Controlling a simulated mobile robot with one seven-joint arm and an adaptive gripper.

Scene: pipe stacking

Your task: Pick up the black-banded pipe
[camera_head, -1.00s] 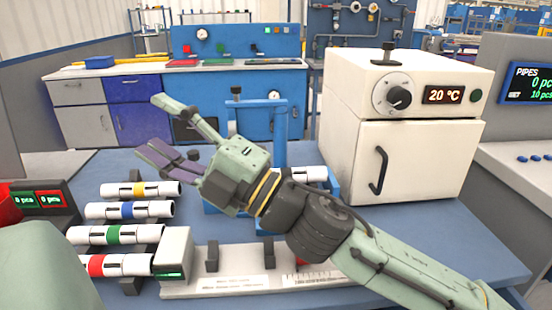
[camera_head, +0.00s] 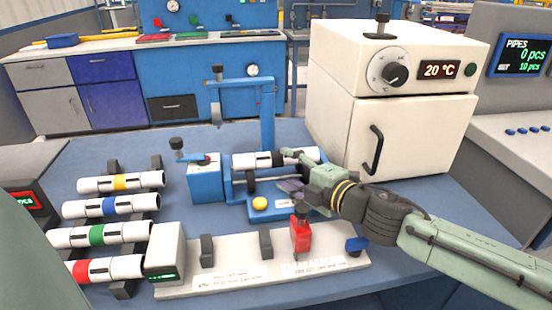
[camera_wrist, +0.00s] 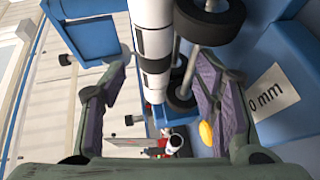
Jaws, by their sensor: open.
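The black-banded pipe (camera_head: 258,160) is white and lies level in the blue machine on the bench. In the wrist view the pipe (camera_wrist: 154,45) runs down the picture between my spread fingers, with dark bands on it. My gripper (camera_head: 287,170) is open at the right part of this pipe, and partly hides it in the head view. In the wrist view my gripper (camera_wrist: 165,100) has a finger on each side, with gaps between the fingers and the pipe.
Black rollers (camera_wrist: 210,20) sit right beside the pipe. The blue machine (camera_head: 207,184) has an upright post (camera_head: 267,115). Pipes with yellow, blue, green and red bands lie on a rack (camera_head: 124,290) at left. A white oven (camera_head: 410,130) stands behind right; a red clamp (camera_head: 300,235) is in front.

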